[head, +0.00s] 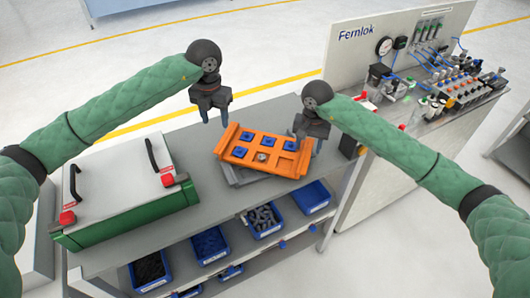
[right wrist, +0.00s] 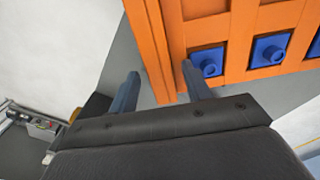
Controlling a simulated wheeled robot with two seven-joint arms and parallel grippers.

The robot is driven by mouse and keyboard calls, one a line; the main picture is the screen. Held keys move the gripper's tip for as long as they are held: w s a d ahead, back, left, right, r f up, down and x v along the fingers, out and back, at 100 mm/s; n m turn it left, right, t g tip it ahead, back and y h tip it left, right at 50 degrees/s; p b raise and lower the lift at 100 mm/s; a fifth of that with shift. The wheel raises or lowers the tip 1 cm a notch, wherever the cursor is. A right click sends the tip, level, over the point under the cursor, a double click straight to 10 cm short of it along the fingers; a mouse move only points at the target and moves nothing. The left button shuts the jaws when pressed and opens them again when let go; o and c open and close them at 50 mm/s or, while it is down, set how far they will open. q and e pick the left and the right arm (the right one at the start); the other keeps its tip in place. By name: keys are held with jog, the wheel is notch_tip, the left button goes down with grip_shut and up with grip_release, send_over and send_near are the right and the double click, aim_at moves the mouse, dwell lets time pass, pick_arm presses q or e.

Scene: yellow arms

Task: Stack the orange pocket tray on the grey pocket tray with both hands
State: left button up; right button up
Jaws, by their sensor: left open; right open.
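The orange pocket tray (head: 277,162) lies over the grey pocket tray (head: 236,177) on the bench top, turned slightly so grey edges show beneath it. I cannot tell whether it is seated. Its pockets hold several blue square parts (head: 269,141) and one metallic part (head: 262,157). My left gripper (head: 213,118) is open, above and beyond the orange tray's left end, apart from it. My right gripper (head: 309,143) is open at the tray's right end. In the right wrist view, the orange tray's end wall (right wrist: 145,40) shows between its fingers (right wrist: 160,72); contact is unclear.
A green case with a light lid (head: 118,185) and black handles stands left on the bench (head: 200,145). Blue bins (head: 310,197) sit on the shelf below. A panel marked Fernlok (head: 357,33) and a fittings-laden bench stand right. Bare bench top lies between case and trays.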

jog(key=shift+r, duration=0.35)
notch_tip(320, 180, up, 11)
jog(key=shift+r, duration=0.15)
dwell(0.5)
